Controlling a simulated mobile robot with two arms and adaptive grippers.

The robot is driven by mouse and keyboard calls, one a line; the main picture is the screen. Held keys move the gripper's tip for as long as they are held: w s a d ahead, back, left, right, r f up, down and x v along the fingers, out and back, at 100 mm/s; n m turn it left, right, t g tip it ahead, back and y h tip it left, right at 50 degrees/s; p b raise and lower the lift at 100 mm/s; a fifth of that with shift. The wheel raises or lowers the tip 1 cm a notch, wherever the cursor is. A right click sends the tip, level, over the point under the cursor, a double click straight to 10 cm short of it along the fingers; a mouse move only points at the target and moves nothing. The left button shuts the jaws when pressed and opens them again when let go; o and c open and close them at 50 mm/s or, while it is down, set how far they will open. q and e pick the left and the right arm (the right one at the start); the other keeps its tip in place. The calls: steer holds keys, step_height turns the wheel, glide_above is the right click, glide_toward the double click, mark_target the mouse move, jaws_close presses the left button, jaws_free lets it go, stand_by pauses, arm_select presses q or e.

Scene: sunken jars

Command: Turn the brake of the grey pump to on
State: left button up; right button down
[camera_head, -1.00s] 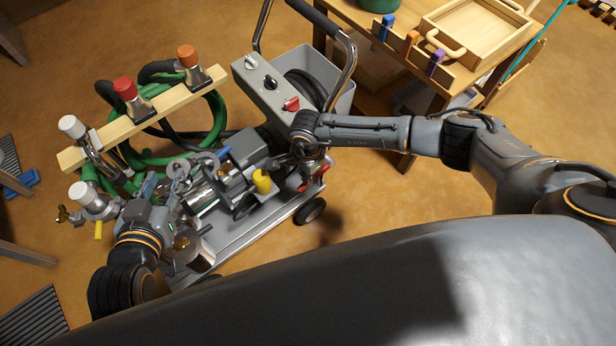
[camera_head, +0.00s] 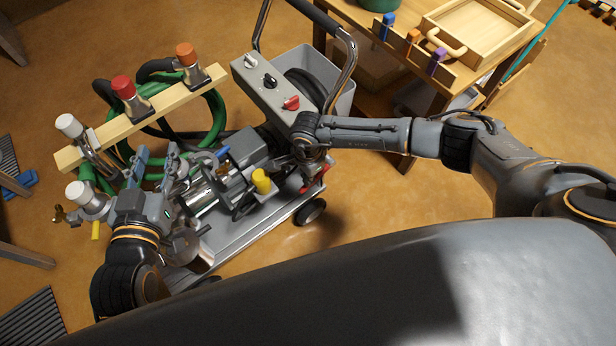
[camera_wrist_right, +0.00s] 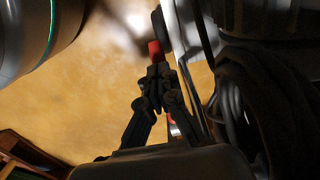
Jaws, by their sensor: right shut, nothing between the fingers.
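The grey pump (camera_head: 248,145) sits on a wheeled grey cart (camera_head: 235,233). A red part (camera_head: 318,182), possibly the brake lever, shows low at the cart's right end, above a black wheel (camera_head: 312,211). My right gripper (camera_head: 313,165) points down just above it, partly hidden by its own wrist. In the right wrist view my right gripper (camera_wrist_right: 156,72) is shut and empty, its tips at or very near a red piece (camera_wrist_right: 155,50); I cannot tell if they touch. My left gripper (camera_head: 157,158) is open over the cart's left end, near the metal pipework.
A grey control box (camera_head: 260,90) carries white, black and red knobs. A wooden bar (camera_head: 145,120) with red, orange and white-capped fittings and a green hose (camera_head: 215,105) lie behind the left gripper. A wooden table (camera_head: 470,70) stands back right. Floor right of the cart is clear.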

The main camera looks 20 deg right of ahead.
mark_target(315, 178)
arm_select(q)
steer(key=shift+w+r+t, duration=0.1)
steer(key=shift+r+t, duration=0.2)
steer(key=shift+r, duration=0.1)
arm_select(e)
steer(key=shift+f, duration=0.1)
steer(key=shift+d+f+b, duration=0.2)
steer(key=shift+f+b, duration=0.15)
steer(key=shift+w+d+f+b, duration=0.15)
steer(key=shift+d+f+b, duration=0.15)
steer(key=shift+f+b, duration=0.15)
steer(key=shift+d+f, duration=0.15)
steer(key=shift+f, duration=0.15)
steer(key=shift+f+b, duration=0.1)
steer(key=shift+b, duration=0.25)
arm_select(q)
step_height(315, 178, up, 10)
steer(key=d+t+h, duration=0.1)
steer(key=t+h, duration=0.1)
steer(key=t, duration=0.3)
steer(key=shift+s+d+f+t, duration=0.15)
steer(key=shift+s+d+t, duration=0.05)
steer(key=shift+s+t, duration=0.2)
steer(key=shift+f, duration=0.1)
arm_select(e)
steer(key=shift+w, duration=0.1)
